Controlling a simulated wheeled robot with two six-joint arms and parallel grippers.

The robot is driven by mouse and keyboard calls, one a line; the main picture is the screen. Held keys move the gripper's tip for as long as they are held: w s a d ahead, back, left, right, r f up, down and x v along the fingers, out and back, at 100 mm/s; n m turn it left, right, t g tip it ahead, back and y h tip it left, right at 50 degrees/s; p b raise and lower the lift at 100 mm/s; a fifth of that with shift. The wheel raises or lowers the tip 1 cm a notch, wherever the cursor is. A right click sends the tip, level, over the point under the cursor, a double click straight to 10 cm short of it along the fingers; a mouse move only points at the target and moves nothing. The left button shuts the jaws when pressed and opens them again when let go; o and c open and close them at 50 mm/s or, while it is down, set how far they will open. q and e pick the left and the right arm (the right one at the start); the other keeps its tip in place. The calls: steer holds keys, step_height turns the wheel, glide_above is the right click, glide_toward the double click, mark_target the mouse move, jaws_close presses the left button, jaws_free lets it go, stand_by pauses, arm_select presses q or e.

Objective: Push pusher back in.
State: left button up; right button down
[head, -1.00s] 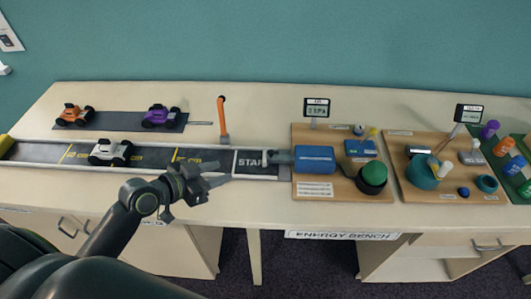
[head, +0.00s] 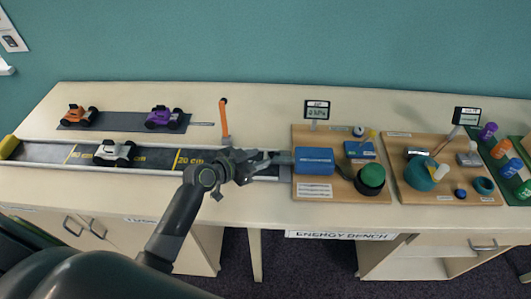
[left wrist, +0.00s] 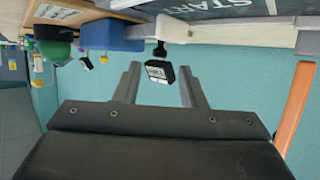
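The pusher (head: 283,158) is a short grey rod coming out of the left side of the blue box (head: 315,160), over the right end of the dark track. In the left wrist view its white tip (left wrist: 173,28) shows at the top, beside the blue box (left wrist: 115,35). My left gripper (head: 251,160) is at the START part of the track, left of the pusher, and hides the pusher's left end in the head view. In the left wrist view the left gripper's fingers (left wrist: 158,68) are apart with nothing held between them. I cannot tell whether they touch the pusher. My right gripper is not in view.
A white car (head: 116,153) stands on the track (head: 50,153), left of my gripper. An orange post (head: 224,118) rises behind the gripper. Orange (head: 78,115) and purple (head: 163,117) cars stand on a dark strip behind. A display (head: 317,110) and green dome (head: 373,176) are right.

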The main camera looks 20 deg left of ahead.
mark_target(271, 154)
arm_select(q)
steer(key=shift+x, duration=1.9)
jaws_close()
steer(key=shift+d, duration=0.1)
